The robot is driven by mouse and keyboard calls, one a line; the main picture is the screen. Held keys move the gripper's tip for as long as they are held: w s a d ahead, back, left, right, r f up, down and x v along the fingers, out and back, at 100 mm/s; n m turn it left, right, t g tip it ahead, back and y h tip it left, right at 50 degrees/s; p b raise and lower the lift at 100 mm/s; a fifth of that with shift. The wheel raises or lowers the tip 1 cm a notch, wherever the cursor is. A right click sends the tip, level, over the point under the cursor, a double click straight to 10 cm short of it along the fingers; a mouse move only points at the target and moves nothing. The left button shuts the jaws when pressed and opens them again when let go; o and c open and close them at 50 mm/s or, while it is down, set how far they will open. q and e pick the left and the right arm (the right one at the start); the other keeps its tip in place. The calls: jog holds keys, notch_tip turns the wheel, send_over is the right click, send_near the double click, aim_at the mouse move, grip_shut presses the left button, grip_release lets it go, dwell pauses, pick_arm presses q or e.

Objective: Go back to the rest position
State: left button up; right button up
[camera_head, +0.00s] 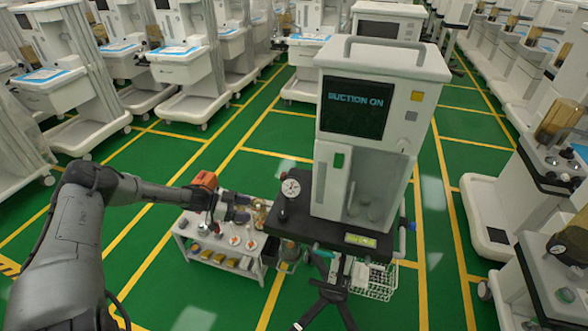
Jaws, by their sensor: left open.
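My left gripper (242,206) is at the end of my grey left arm, which reaches in from the left. It is open, small and dark in the picture, and overlaps the back of a low white table. I cannot tell whether it touches anything there. A suction machine (375,150) stands to its right, with a dark screen reading "SUCTION ON". A round pressure gauge (291,188) sits on the dark platform at the machine's left, close to the gripper in the picture. My right gripper is not in view.
The low white table (216,247) carries several small items, and an orange device (205,180) shows behind my wrist. A white wire basket (373,282) hangs below the machine. Rows of white carts line both sides. Green floor with yellow lines is open between them.

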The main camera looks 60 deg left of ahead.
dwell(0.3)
pick_arm(q)
jog(key=s+a+f+m+g+y, duration=0.3)
jog(key=a+f+g+y, duration=0.25)
jog(key=y, duration=0.45)
jog(key=s+d+n+g+h, duration=0.15)
jog(key=s+d, duration=0.25)
jog(key=d, duration=1.2)
jog(key=s+d+n+h, duration=0.1)
jog(key=s+d+n, duration=0.3)
jog(key=d, duration=1.2)
jog(key=s+d+n+g+h, duration=0.15)
jog(key=s+d, duration=0.35)
jog(key=d, duration=1)
notch_tip(320, 180, up, 31)
jog(key=p, duration=3)
jog(key=shift+s+p, duration=0.2)
jog(key=shift+p, duration=0.2)
